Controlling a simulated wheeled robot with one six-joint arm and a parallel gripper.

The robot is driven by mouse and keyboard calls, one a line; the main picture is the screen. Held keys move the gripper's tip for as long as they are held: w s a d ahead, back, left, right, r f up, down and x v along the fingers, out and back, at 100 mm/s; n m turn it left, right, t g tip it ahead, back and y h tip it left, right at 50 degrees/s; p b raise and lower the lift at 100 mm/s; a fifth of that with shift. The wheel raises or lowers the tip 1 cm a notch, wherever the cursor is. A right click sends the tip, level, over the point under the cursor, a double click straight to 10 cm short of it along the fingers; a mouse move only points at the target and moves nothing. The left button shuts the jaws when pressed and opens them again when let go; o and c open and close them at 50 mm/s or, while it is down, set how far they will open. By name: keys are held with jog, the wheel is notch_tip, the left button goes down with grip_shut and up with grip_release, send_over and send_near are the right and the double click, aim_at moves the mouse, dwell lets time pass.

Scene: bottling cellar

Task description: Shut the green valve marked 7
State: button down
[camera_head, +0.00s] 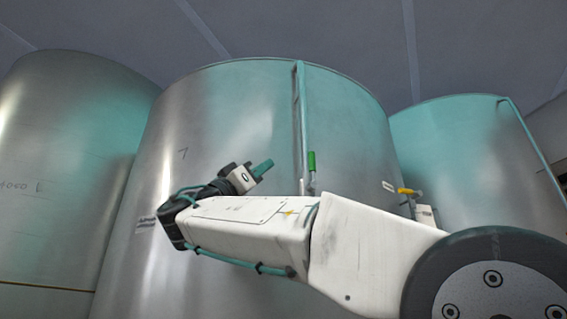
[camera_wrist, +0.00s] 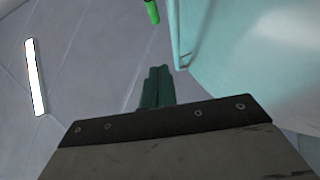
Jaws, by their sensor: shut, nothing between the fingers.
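The green valve handle (camera_head: 311,161) stands upright on the vertical pipe of the middle tank (camera_head: 240,110), which has a "7"-like mark on its wall. My gripper (camera_head: 264,167) is shut and empty, to the left of the green handle and apart from it. In the wrist view the shut fingers (camera_wrist: 158,86) point up the picture, and the green handle (camera_wrist: 152,12) shows at the top edge, beyond the fingertips. My arm hides what lies below the handle.
A yellow-handled valve (camera_head: 407,191) sits farther right, near the right tank (camera_head: 480,150). Another tank (camera_head: 65,150) stands at the left. A sight pipe (camera_head: 301,110) runs up the middle tank beside the green handle. A ceiling lamp (camera_wrist: 35,77) shows in the wrist view.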

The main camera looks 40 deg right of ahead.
aim_at(311, 171)
jog(key=d+f+x, duration=0.2)
jog(key=x, duration=1)
